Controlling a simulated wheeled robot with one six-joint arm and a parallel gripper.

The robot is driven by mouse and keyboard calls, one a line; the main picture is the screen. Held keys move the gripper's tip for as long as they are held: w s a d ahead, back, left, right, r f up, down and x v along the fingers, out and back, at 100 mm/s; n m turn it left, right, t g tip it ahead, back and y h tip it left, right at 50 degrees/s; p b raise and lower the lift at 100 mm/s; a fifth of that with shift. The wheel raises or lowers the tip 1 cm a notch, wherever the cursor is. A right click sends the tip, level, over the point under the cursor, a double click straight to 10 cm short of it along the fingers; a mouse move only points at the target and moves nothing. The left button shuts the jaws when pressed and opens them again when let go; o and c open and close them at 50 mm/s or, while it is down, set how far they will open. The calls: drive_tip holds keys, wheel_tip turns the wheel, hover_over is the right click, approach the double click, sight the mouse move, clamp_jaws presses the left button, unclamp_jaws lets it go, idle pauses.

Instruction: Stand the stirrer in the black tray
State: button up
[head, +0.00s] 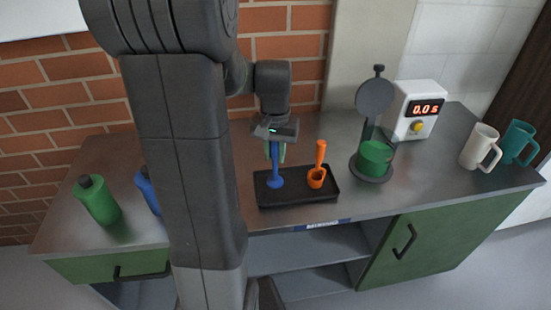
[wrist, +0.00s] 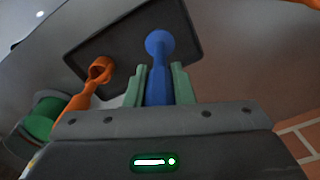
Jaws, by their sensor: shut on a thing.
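The blue stirrer (head: 275,170) is upright, its round foot down over the left part of the black tray (head: 297,197). The foot is at the tray floor or very near it; I cannot tell whether it touches. My gripper (head: 275,152) is shut on the stirrer's upper handle from above. In the wrist view the stirrer (wrist: 158,70) sits between the two green fingers of my gripper (wrist: 160,88), with the tray (wrist: 125,38) beyond its foot. The top of the handle is hidden by the gripper.
An orange scoop (head: 316,178) stands in the tray's right part, close beside the stirrer. A green film roller on a stand (head: 376,157), a white timer (head: 413,110) and two mugs (head: 480,146) are to the right. Green (head: 98,200) and blue (head: 149,190) bottles stand left.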

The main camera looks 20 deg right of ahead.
drive_tip(key=shift+f, duration=1.05)
drive_tip(key=shift+f, duration=0.15)
drive_tip(key=o, duration=0.9)
wheel_tip(320, 180, up, 12)
drive_tip(key=shift+r+p, duration=0.15)
drive_tip(key=shift+p, duration=0.3)
